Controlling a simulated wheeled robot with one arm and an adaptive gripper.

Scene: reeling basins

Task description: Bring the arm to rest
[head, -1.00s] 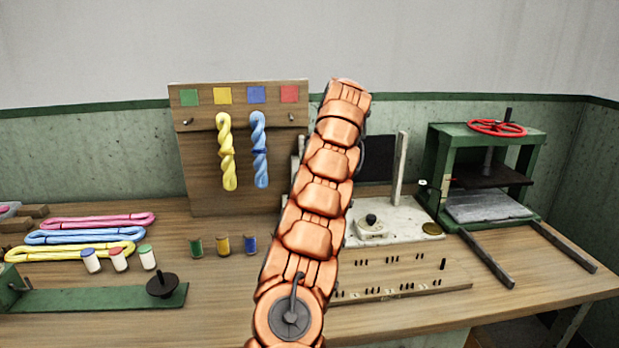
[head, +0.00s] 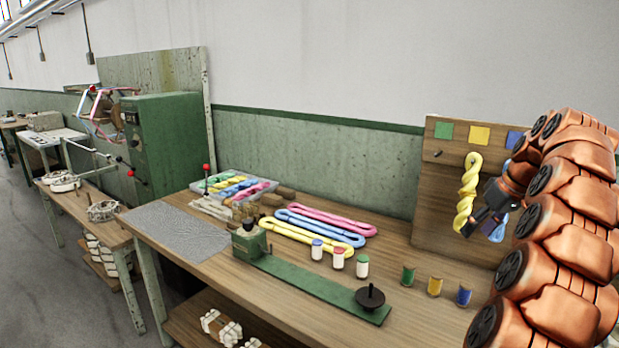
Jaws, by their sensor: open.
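My arm (head: 565,225) rises along the right side of the head view and curls over at the top. My gripper (head: 482,224) hangs in front of the wooden peg board (head: 440,215), its dark fingers apart with nothing seen between them. In the picture it overlaps the blue skein (head: 501,228) and lies just right of the yellow skein (head: 467,195). I cannot tell how far it is from the board.
The wooden bench (head: 330,315) carries a green reel stand (head: 310,285), small spools (head: 338,258) and pink, blue and yellow skeins (head: 320,230). A tray of skeins (head: 232,187) sits at its back. A green machine cabinet (head: 175,140) and open floor (head: 40,290) lie left.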

